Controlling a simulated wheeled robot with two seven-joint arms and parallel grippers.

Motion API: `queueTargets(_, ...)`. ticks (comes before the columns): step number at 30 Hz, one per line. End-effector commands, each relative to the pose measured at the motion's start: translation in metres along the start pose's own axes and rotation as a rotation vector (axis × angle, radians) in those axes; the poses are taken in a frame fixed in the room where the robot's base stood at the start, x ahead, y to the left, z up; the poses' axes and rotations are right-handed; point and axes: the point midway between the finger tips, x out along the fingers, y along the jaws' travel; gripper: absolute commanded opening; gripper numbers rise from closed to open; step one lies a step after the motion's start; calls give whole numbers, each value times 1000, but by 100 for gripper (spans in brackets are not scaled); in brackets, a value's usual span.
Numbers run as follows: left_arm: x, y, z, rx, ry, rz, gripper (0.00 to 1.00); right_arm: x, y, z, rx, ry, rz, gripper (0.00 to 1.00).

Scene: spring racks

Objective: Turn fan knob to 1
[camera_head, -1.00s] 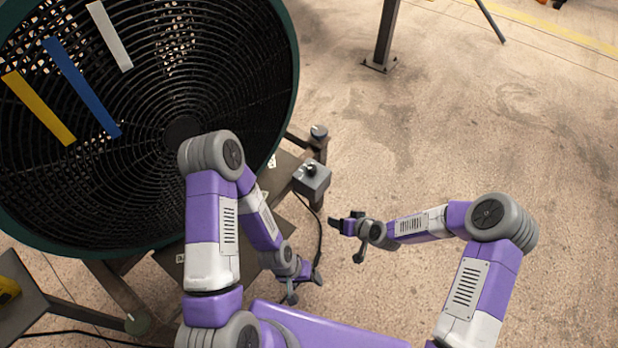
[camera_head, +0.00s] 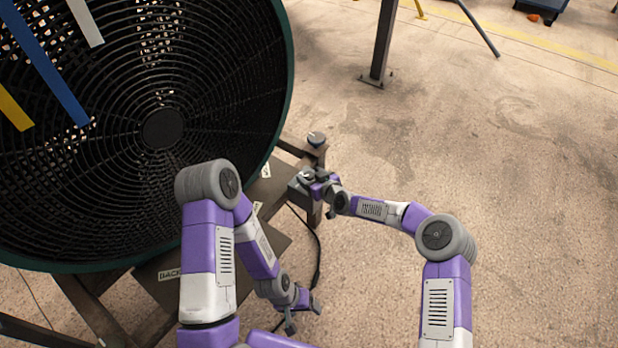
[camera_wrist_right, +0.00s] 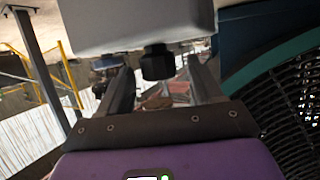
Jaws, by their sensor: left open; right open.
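The fan (camera_head: 140,130) is a large black round grille with a dark green rim and coloured strips, at the left of the head view. Its grey control box (camera_head: 297,190) sits at the fan's lower right, partly hidden by my right gripper (camera_head: 313,178). In the right wrist view the box (camera_wrist_right: 135,22) fills the top, and the black knob (camera_wrist_right: 157,62) projects from it. My open right gripper (camera_wrist_right: 163,78) has one finger on each side of the knob; contact is not visible. The knob's setting cannot be read. My left gripper (camera_head: 303,314) is open and empty, below the box.
A black cable (camera_head: 317,250) hangs from the box to the floor. The fan's stand has a round foot (camera_head: 317,139) just behind the box. A dark post (camera_head: 382,45) stands farther back. The floor right of my right arm is clear.

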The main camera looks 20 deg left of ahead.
Motion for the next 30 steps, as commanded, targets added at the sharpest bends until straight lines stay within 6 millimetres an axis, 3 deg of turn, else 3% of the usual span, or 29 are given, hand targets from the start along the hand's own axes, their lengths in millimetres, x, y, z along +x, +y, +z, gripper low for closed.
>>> queueTargets(6, 5, -2, 0, 0, 0, 0, 76, 14, 0, 1, 2, 0, 1, 65)
queueTargets(15, 5, -2, 0, 0, 0, 0, 76, 15, 0, 0, 2, -1, 0, 65)
queueTargets(25, 5, -2, 0, 0, 0, 0, 76, 15, 0, 0, 2, -1, 0, 16)
queueTargets(30, 3, -1, 0, 0, 0, 0, 76, 14, -1, 0, 4, -2, 5, 14)
